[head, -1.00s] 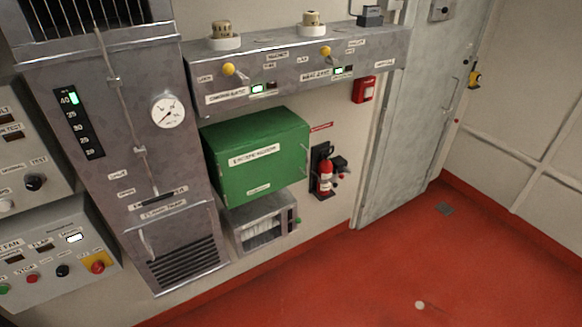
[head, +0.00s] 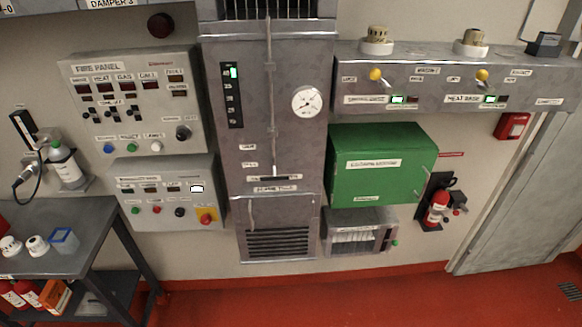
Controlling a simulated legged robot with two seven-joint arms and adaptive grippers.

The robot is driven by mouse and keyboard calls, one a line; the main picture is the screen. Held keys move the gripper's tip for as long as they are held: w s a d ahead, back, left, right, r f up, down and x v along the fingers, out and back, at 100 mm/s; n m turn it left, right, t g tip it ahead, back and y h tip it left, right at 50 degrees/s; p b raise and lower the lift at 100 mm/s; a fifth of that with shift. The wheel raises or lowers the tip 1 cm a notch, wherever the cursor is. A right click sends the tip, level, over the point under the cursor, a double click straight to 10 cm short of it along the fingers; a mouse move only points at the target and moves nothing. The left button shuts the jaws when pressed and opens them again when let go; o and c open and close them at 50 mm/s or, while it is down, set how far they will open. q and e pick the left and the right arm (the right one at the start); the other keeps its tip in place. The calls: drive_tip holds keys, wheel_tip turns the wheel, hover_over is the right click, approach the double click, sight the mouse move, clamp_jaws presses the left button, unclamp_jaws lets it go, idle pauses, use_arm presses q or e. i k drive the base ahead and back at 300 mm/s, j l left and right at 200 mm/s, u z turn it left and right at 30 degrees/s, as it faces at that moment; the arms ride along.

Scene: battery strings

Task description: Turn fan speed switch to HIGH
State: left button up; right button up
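The lower grey control panel (head: 150,228) is on the wall left of the metal duct. It carries a green button (head: 135,211), a red button (head: 157,210), a black knob (head: 180,212) and a red emergency button on yellow (head: 206,216). A small window above the knob is lit white. The labels are too small to read, so I cannot tell for sure which control is the fan speed switch or where it points. Neither of my grippers is in view.
The fire panel (head: 130,68) hangs above, with another black knob (head: 183,132). The metal duct (head: 285,60) with a round gauge (head: 306,102) stands to the right, then a green box (head: 380,150). A dark table (head: 75,208) stands at lower left. The red floor (head: 380,300) is clear.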

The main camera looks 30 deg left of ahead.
sight(179, 212)
drive_tip(key=u, duration=1.9)
